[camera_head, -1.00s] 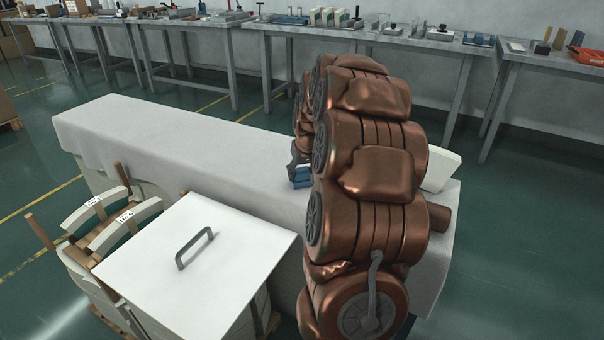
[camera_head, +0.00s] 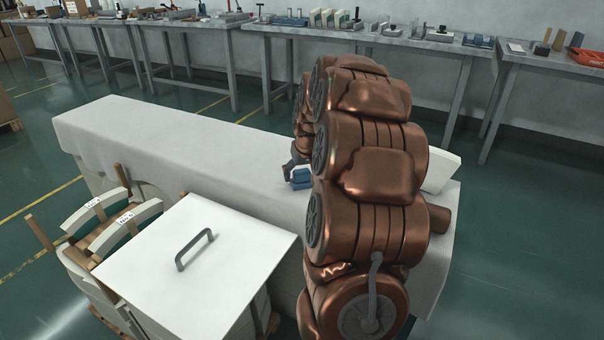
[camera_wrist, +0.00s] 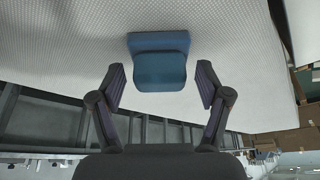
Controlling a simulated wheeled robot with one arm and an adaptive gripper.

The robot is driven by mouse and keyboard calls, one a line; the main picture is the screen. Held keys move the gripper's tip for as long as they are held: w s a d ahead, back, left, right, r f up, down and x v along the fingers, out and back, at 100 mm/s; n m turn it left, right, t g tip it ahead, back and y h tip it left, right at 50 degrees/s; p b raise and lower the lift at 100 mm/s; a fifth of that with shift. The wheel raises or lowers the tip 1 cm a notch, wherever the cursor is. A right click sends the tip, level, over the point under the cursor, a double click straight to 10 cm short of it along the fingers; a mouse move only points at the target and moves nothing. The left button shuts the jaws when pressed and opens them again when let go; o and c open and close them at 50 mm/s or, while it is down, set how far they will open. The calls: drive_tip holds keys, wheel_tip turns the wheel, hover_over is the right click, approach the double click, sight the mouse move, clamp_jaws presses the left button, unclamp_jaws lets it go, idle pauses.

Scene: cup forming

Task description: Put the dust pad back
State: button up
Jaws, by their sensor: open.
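The dust pad is a blue block (camera_wrist: 158,68) with a darker blue upper strip. In the wrist view it lies against the white textured cover, ahead of and between my fingertips. My gripper (camera_wrist: 161,82) is open, with a finger on each side and gaps to the pad. In the head view the blue pad (camera_head: 301,179) shows small beside my copper arm, over the white-covered table (camera_head: 200,150). One grey finger shows at its left; the rest of my gripper is hidden by my arm.
A white board with a grey handle (camera_head: 195,248) lies on a stack at the front left. Curved white pieces with labels (camera_head: 125,228) stand beside it. The left part of the covered table is clear. Workbenches with tools (camera_head: 350,37) line the back wall.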

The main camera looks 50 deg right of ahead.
drive_tip(key=p+v, duration=0.2)
drive_tip(key=v, duration=1)
drive_tip(key=s+a+f+n+g+y, duration=0.1)
drive_tip(key=s+a+f+n, duration=0.15)
drive_tip(key=a, duration=0.75)
drive_tip(key=s+a+f+n+g+y, duration=0.1)
drive_tip(key=s+a+f+g, duration=0.15)
drive_tip(key=a, duration=0.85)
drive_tip(key=s+a+f+n+g, duration=0.1)
drive_tip(key=s+a+f+g, duration=0.1)
drive_tip(key=s+a, duration=0.5)
drive_tip(key=s+a+f+n+g, duration=0.1)
drive_tip(key=s+a, duration=0.6)
drive_tip(key=s, duration=0.8)
drive_tip(key=shift+s+a+f+g, duration=0.3)
drive_tip(key=shift+f+g, duration=0.35)
drive_tip(key=shift+f, duration=0.25)
wheel_tip(320, 180, up, 32)
drive_tip(key=w+t+p, duration=0.1)
drive_tip(key=t+p, duration=0.1)
drive_tip(key=p, duration=2.8)
drive_tip(key=shift+w+d+f, duration=0.2)
drive_tip(key=shift+w+f, duration=0.05)
drive_tip(key=shift+w, duration=0.05)
